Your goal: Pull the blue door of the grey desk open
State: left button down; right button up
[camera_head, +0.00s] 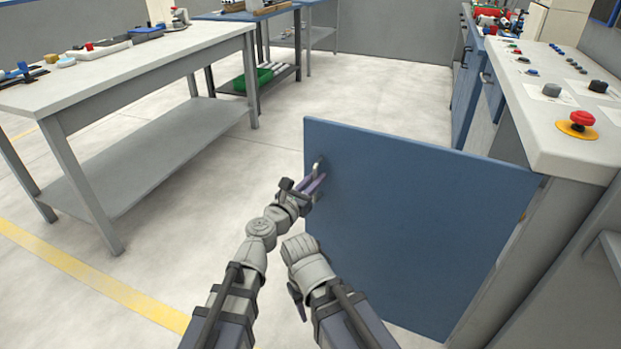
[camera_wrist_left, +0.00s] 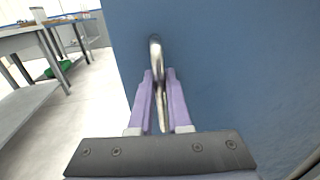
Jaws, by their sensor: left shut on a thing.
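The blue door (camera_head: 420,220) of the grey desk (camera_head: 540,125) stands swung far out from the desk, its hinge side at the right. Its metal handle (camera_head: 318,165) is near the door's upper left corner. My left gripper (camera_head: 315,184) is at the handle, and in the left wrist view its purple fingers (camera_wrist_left: 159,100) are shut around the curved handle (camera_wrist_left: 156,55). The blue door surface (camera_wrist_left: 240,70) fills the right of that view.
A grey workbench (camera_head: 160,60) with a lower shelf stands at the left. Another table (camera_head: 250,14) with a green bin (camera_head: 255,80) below stands behind it. The desk top carries a red emergency button (camera_head: 580,120) and small parts. The pale floor (camera_head: 200,165) left of the door is clear.

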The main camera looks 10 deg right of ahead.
pick_arm(q)
jog(key=c, duration=0.9)
grip_release()
jog(key=shift+o, duration=0.2)
